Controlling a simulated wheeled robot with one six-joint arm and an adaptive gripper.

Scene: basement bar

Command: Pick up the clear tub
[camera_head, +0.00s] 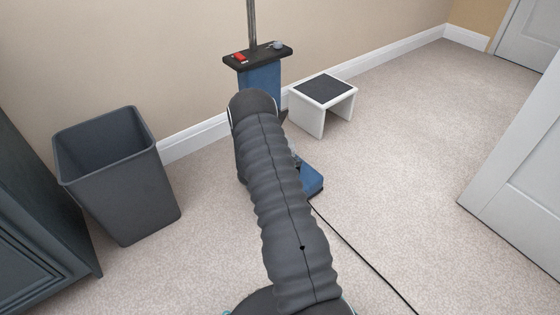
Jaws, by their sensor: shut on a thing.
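I cannot make out the clear tub for certain. A small pale, greyish item (278,44) sits at the right end of the black top of a blue upright stand, but it is too small to name. My dark, ribbed arm reaches up from the bottom middle and hides what lies behind it. My gripper is hidden behind the arm, so its fingers and anything between them do not show.
The blue stand (262,78) has a red item (240,58) on top and a pole rising. A white step stool (338,110) stands right of it, a grey bin (125,190) left. A dark cable (360,255) crosses the carpet. A white door (520,170) borders open floor.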

